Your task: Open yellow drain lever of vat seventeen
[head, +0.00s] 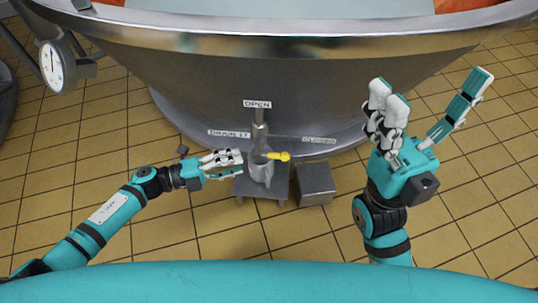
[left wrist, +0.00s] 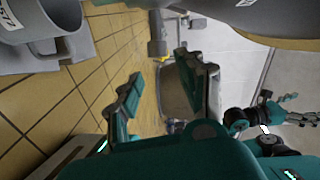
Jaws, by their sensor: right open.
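The yellow drain lever (head: 279,156) points right, toward the CLOSED sign (head: 319,140), in the head view. It sits on the drain pipe (head: 260,133) at the foot of the vat (head: 200,70), beside a DRAIN 17 label (head: 229,134). An OPEN sign (head: 257,104) is above. My left gripper (head: 238,163) is left of the lever, close to the grey jug below the drain, and does not hold the lever. Its fingers are apart and empty in the left wrist view (left wrist: 167,72). My right gripper (head: 432,105) is open and empty, raised at the right.
A grey jug (head: 262,172) stands on a low metal stand (head: 249,189) under the drain. A grey box (head: 315,184) is right of it. A dial gauge (head: 52,66) hangs at the vat's left. The tiled floor (head: 130,160) in front is mostly clear.

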